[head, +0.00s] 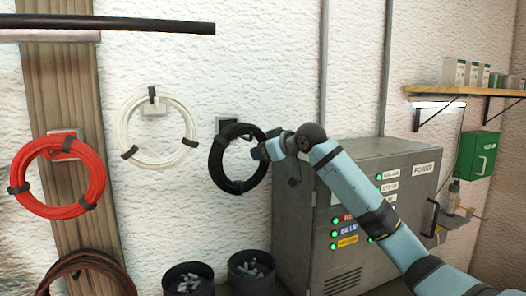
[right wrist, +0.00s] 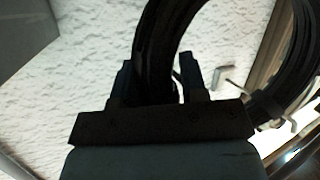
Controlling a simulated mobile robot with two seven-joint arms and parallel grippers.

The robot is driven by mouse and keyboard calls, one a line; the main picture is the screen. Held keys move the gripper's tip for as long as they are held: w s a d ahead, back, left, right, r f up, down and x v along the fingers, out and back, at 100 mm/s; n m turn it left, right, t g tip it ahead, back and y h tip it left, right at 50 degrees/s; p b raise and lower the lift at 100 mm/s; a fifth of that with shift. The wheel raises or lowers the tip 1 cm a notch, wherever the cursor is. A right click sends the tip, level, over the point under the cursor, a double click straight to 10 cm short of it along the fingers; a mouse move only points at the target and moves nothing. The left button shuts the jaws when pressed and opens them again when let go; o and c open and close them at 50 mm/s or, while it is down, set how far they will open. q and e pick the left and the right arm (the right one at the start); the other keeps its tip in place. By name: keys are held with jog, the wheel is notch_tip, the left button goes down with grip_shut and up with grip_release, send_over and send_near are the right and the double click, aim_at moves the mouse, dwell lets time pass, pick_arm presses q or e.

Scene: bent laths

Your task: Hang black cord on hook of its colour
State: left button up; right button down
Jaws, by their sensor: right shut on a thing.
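The black cord (head: 224,158) is a coil with tie bands, held upright against the white wall in the head view. My right gripper (head: 264,151) is shut on its right side. In the right wrist view the cord (right wrist: 157,45) passes between the two fingers of the gripper (right wrist: 160,88). A dark hook plate (head: 224,124) shows on the wall behind the coil's upper left edge. The coil covers part of it, and I cannot tell whether the cord is on the hook or in front of it. My left gripper is not in view.
Two dark bins (head: 188,279) stand below. A grey power cabinet (head: 300,200) stands close right, beside my right arm.

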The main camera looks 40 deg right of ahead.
jog(key=shift+f, duration=0.15)
jog(key=c, duration=0.6)
grip_release()
jog(key=shift+o, duration=0.2)
jog(key=shift+s, duration=0.1)
jog(key=shift+s, duration=0.3)
jog(key=b+v, duration=0.4)
jog(key=v, duration=0.9)
jog(key=shift+r+b, duration=0.25)
jog(key=shift+b, duration=0.15)
